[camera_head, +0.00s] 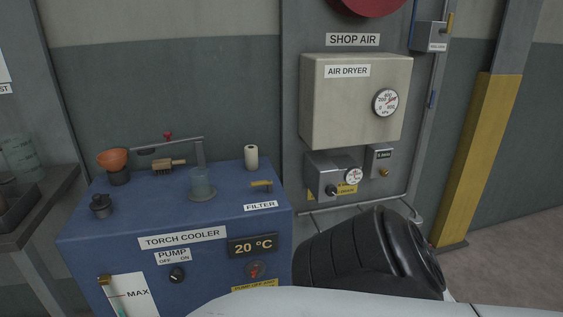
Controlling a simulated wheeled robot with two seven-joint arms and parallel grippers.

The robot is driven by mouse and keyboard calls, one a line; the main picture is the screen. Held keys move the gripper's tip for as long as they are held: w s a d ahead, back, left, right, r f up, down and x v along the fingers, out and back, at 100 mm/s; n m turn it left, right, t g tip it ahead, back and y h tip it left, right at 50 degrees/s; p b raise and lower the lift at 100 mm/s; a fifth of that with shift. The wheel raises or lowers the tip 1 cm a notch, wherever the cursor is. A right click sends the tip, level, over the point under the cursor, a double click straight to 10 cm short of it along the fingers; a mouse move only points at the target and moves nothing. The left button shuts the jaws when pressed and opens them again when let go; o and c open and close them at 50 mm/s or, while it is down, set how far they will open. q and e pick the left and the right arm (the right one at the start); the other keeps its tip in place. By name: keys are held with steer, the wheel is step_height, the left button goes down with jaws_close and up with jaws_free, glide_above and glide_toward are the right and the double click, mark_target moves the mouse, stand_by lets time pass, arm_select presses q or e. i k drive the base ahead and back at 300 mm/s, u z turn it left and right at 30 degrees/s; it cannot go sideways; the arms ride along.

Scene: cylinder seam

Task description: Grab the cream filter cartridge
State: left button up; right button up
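The cream filter cartridge (251,157) is a small pale upright cylinder with a dark hole in its top. It stands at the back right of the blue torch cooler's top (150,205), behind a small yellow-handled part (262,184) and the FILTER label (260,206). Neither gripper can be made out, and nothing touches the cartridge.
An orange funnel (112,158), a brush (168,164) and a black knobbed part (101,206) also occupy the cooler's top. The air dryer (350,105) and regulator box (325,175) are on the right. A large black ribbed shape and a white surface cover the lower right.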

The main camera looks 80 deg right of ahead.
mark_target(251, 150)
steer(key=k, duration=0.2)
steer(key=z, duration=1.1)
